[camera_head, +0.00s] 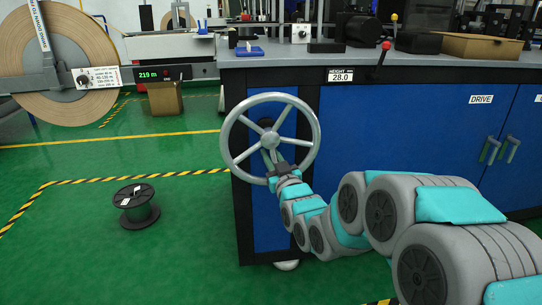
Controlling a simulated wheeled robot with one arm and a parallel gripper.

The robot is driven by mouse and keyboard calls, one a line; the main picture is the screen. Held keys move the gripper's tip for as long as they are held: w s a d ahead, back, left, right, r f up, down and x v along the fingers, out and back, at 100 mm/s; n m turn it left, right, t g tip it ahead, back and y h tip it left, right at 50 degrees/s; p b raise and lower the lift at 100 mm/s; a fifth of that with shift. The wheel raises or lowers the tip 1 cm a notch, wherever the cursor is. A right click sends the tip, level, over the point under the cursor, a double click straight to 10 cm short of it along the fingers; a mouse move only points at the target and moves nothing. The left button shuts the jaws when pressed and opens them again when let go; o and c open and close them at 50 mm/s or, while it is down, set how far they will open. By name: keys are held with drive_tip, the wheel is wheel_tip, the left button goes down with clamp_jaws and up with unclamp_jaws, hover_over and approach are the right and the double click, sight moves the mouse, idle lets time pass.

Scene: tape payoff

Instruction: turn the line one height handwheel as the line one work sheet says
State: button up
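The grey handwheel (312,122) stands upright at the left end of the blue bench, with several spokes and a hub. A small label on the bench edge, the height readout (341,76), reads "HEIGHT 28.0". My gripper (276,158) is at the lower part of the wheel, in front of the lower rim and just below the hub. My arm covers part of the rim there. The fingers are small and overlap the spokes, so I cannot tell whether they are closed or touching. I see no readable work sheet.
A red-knobbed lever (383,58) rises from the bench edge right of the readout. A large tape roll (45,40) and a green "219 m" display (150,74) are upper left. Floor left of the bench is mostly clear.

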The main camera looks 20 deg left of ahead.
drive_tip(key=o, duration=0.4)
drive_tip(key=shift+s+d, duration=0.1)
drive_tip(key=shift+v, duration=3.75)
